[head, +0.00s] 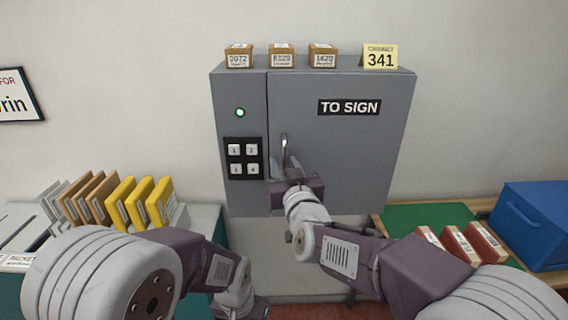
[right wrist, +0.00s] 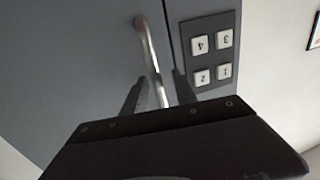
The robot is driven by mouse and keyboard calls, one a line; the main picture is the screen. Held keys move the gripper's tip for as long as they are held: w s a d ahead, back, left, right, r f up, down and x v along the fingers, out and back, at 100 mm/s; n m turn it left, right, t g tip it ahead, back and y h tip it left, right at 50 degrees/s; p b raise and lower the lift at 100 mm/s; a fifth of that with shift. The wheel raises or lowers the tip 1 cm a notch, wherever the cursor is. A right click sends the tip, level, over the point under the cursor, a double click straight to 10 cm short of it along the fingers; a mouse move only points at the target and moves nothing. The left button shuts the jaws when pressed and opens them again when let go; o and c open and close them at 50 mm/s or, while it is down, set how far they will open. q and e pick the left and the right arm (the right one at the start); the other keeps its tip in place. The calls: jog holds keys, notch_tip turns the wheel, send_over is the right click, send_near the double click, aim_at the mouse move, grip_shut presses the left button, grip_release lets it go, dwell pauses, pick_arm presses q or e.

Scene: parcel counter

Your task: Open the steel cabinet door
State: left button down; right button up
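The grey steel cabinet (head: 238,90) is on the wall, and its door (head: 350,150) looks shut. The upright metal bar handle (head: 285,150) is near the door's left edge. My right gripper (head: 284,172) is at the handle's lower part. In the right wrist view, the handle (right wrist: 148,45) runs down between the two fingers of my right gripper (right wrist: 158,88). The fingers stand apart, with gaps showing beside the bar. My left arm is low at the left in the head view; its fingers do not show.
A keypad (head: 243,158) and a lit green lamp (head: 240,112) are left of the door. Small boxes (head: 282,57) and a yellow 341 card (head: 380,57) stand on top. Yellow and brown parcels (head: 125,200) are left; red boxes (head: 460,243) and a blue bin (head: 530,225) are right.

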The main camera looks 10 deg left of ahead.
jog(key=shift+w+d, duration=0.1)
jog(key=shift+w, duration=0.25)
jog(key=shift+s, duration=0.1)
grip_shut()
dwell(1.1)
